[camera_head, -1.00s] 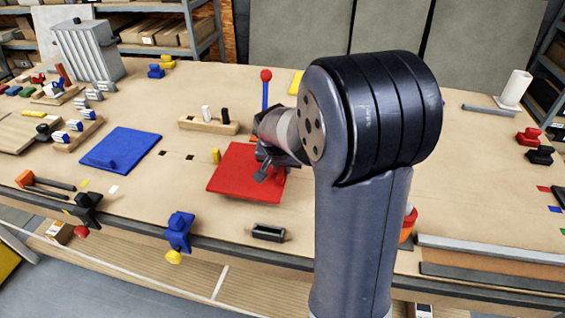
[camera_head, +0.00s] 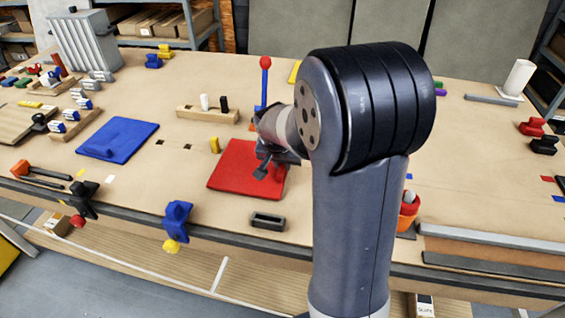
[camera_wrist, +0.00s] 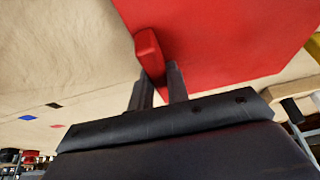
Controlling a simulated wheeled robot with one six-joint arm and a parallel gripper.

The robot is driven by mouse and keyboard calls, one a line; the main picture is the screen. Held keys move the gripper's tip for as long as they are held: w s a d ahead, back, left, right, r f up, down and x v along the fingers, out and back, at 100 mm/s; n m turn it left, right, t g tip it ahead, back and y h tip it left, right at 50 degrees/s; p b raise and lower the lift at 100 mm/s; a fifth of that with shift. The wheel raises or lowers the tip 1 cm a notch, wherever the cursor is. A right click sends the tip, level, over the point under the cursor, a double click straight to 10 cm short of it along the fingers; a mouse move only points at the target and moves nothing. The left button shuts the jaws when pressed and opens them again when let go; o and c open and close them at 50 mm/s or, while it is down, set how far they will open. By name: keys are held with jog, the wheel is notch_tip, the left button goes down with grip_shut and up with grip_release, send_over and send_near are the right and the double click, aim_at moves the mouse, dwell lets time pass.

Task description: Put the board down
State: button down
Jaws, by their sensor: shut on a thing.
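The red board (camera_head: 234,172) is at the middle of the bench, flat and level or nearly so. I cannot tell whether its underside touches the bench top or hangs slightly above it. My gripper (camera_head: 263,168) is at the board's right part, partly hidden by my arm. In the wrist view, my gripper (camera_wrist: 160,82) is shut on the red upright handle (camera_wrist: 149,50) of the red board (camera_wrist: 230,45).
A blue board (camera_head: 118,138) lies to the left, with two dark square marks between the boards. A wooden block with pegs (camera_head: 212,114) stands behind the red board. A yellow peg (camera_head: 215,145) stands close to its left edge.

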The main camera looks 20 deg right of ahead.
jog(key=shift+f+b, duration=0.35)
jog(key=c, duration=1.3)
grip_release()
jog(key=v, duration=1.1)
jog(key=shift+b, duration=0.35)
